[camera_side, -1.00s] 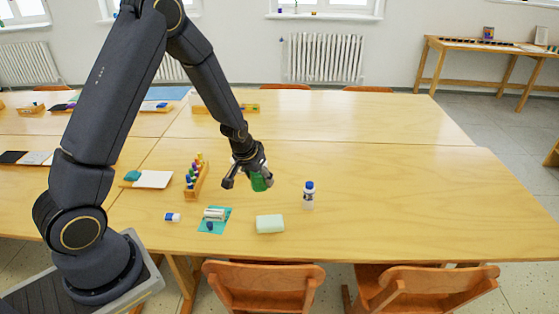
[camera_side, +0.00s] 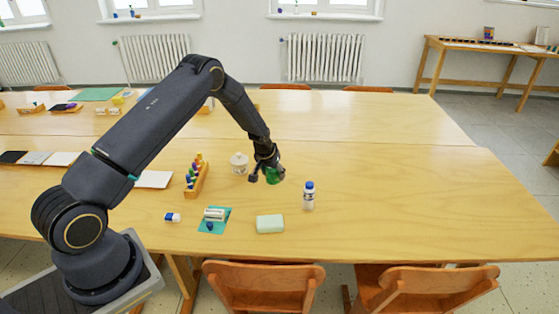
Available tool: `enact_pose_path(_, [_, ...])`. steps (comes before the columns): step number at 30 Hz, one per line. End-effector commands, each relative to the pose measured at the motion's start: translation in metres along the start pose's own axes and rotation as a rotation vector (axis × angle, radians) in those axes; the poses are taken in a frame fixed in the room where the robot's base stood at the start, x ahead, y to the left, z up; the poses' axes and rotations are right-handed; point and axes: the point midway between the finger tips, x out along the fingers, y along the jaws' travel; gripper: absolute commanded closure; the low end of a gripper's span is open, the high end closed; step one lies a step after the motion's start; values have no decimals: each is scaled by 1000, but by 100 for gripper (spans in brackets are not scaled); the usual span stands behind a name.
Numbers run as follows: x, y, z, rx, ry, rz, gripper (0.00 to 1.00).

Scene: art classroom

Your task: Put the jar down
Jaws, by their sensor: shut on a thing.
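My gripper (camera_side: 265,178) is shut on a green jar (camera_side: 274,175) in the side view, near the middle of the front table. The fingers and wrist cover part of the jar. The jar is low over the table top, and I cannot tell whether its base touches the wood. A white lidded pot (camera_side: 239,163) stands just left of my gripper.
A wooden rack of coloured pegs (camera_side: 196,177) is to the left. The table (camera_side: 420,195) is clear at right.

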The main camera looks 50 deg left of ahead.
Motion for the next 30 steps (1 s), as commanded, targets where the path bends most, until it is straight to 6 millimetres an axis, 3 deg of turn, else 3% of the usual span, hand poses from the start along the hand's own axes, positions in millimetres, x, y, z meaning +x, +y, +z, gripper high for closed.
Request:
enact_pose_path(7, [32,1,9,0,0,0,89])
enact_pose_path(19, [36,1,11,1,2,0,89])
enact_pose_path(20, [37,1,11,1,0,0,40])
enact_pose_path(27, [36,1,11,1,0,0,16])
enact_pose_path(30, [36,0,11,1,0,0,16])
